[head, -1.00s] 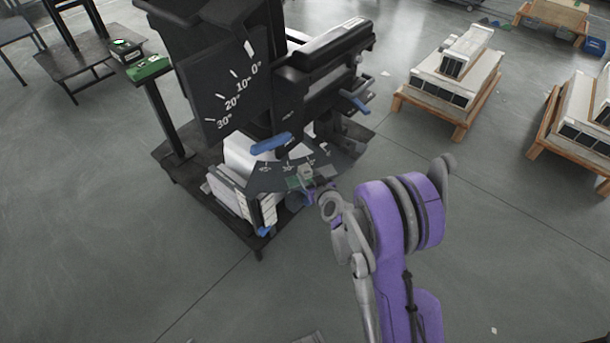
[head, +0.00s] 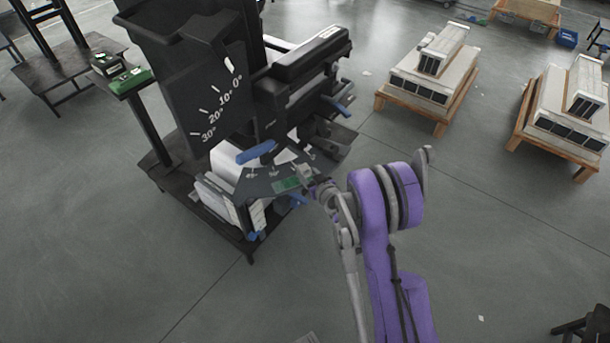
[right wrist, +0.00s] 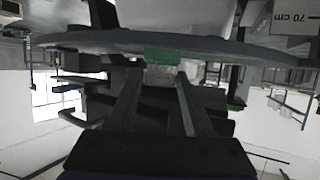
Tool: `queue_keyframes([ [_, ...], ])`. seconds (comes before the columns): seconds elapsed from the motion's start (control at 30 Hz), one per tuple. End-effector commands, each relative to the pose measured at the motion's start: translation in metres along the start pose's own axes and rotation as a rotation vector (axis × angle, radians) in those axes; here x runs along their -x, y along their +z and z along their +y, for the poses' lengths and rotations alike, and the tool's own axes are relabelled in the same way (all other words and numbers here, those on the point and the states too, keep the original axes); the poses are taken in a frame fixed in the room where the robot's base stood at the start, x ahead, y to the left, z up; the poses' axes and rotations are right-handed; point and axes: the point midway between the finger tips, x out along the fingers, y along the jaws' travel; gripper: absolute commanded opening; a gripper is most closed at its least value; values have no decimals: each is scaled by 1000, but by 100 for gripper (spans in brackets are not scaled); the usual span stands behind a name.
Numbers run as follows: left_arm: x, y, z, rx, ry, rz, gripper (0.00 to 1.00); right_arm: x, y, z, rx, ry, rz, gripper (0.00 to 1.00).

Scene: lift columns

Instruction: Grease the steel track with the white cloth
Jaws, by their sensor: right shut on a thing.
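My right gripper (head: 308,178) reaches the front edge of a dark fan-shaped plate (head: 262,181) with white marks on the black machine. In the right wrist view its two fingers (right wrist: 160,78) close on a small pale grey piece (right wrist: 160,74), just below a green patch (right wrist: 162,56) on a long, curved grey edge (right wrist: 100,42). I cannot tell whether this piece is the white cloth. The green patch also shows on the plate in the head view (head: 287,184). I cannot make out a steel track for sure. My left gripper is out of view.
The black machine (head: 270,105) carries a degree-scale panel (head: 215,95) and blue handles. White stacks (head: 215,190) stand on its low base. Loaded pallets (head: 430,75) stand at the right. The floor in front is clear.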

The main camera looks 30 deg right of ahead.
Motion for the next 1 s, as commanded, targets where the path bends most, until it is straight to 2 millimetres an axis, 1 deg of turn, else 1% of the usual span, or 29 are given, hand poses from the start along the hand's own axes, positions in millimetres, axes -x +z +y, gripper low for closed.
queue_keyframes([
  [0.17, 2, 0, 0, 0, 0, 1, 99, 0, 0, 4, 1, 1, 0, 7],
  [0.53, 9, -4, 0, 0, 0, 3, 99, 0, 2, 29, 1, 3, 0, 7],
  [0.77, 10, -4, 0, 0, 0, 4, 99, -1, 2, 35, 1, 2, 0, 7],
  [1.0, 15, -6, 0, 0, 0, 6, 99, 0, 1, 51, 1, 4, 0, 7],
])
